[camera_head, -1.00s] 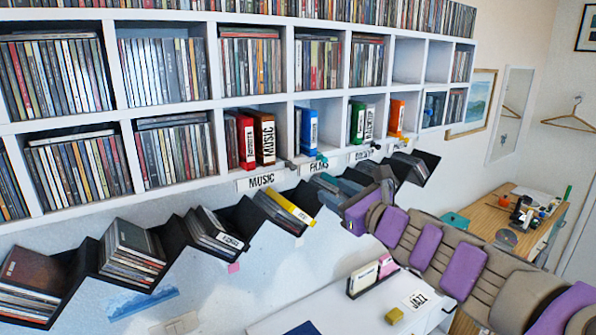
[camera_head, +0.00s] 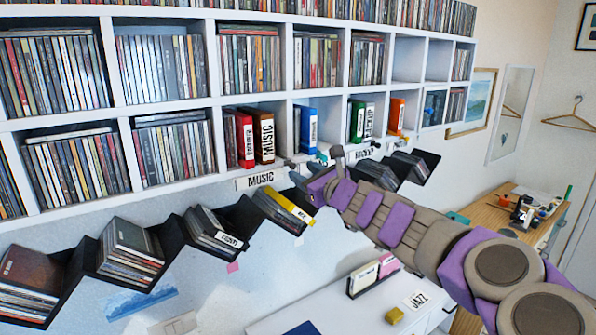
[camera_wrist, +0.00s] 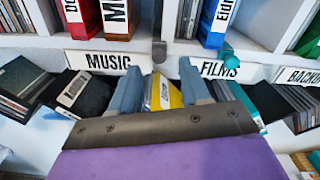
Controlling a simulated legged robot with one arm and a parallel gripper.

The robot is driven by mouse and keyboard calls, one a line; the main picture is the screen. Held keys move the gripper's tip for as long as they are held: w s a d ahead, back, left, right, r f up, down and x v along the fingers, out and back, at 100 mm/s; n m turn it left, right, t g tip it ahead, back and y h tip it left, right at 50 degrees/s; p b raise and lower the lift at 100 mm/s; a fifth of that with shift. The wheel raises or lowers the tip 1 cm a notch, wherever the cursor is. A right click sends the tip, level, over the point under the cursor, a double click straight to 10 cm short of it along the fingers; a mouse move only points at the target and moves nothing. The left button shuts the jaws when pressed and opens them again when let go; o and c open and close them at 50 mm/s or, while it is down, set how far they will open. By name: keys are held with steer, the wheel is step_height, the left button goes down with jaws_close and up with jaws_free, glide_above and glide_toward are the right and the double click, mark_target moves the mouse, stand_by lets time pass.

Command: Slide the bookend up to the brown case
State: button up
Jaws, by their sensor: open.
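The brown case (camera_head: 264,136) stands upright beside a red case in the MUSIC compartment. Its lower part also shows at the top of the wrist view (camera_wrist: 116,14). A small grey piece at that compartment's right front edge (camera_wrist: 159,50) looks like the bookend, with a gap between it and the brown case. In the head view, it shows just above the label strip (camera_head: 290,163). My gripper (camera_head: 318,170) is open and empty, in front of and below the shelf edge. In the wrist view its two grey-blue fingers (camera_wrist: 160,84) point toward the grey piece without touching it.
A teal piece (camera_wrist: 226,50) sits at the FILMS compartment edge, near the blue case (camera_head: 308,130). The MUSIC label (camera_head: 262,179) hangs below the shelf edge. Black sloped racks with discs, including a yellow one (camera_head: 290,208), lie below. A white desk (camera_head: 340,315) is lower down.

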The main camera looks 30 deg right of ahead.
mark_target(294, 167)
steer(key=shift+w, duration=1.65)
steer(key=shift+c, duration=0.2)
jaws_close()
